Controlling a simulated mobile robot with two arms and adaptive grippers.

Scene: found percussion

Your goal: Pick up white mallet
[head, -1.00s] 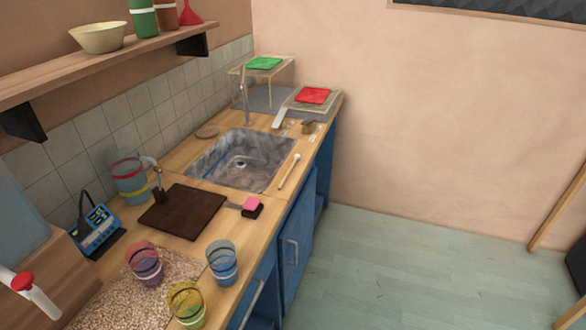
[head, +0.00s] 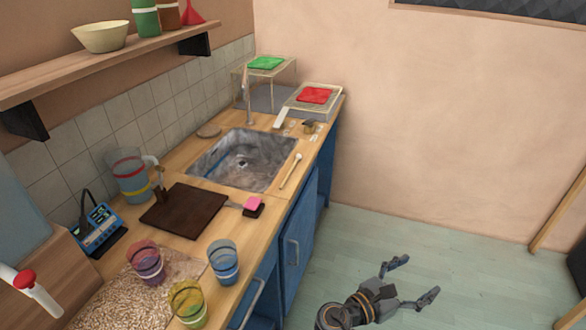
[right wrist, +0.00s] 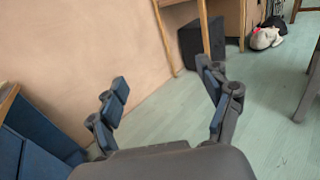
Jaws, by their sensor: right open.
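The white mallet (head: 290,171) lies on the wooden counter, along the right side of the sink, with its pale round head toward the back. My right gripper (head: 416,277) is open and empty over the floor, to the right of the counter and well apart from the mallet. In the right wrist view its two fingers (right wrist: 166,92) are spread with nothing between them, and the mallet is not in that view. My left gripper is not in view.
The counter holds a sink (head: 243,160), a dark board (head: 184,211), a pink-topped block (head: 253,205) and several coloured cups, including a blue one (head: 223,262). Red (head: 313,95) and green (head: 266,63) pads stand at the back. The floor (head: 460,255) beside the blue cabinets is clear.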

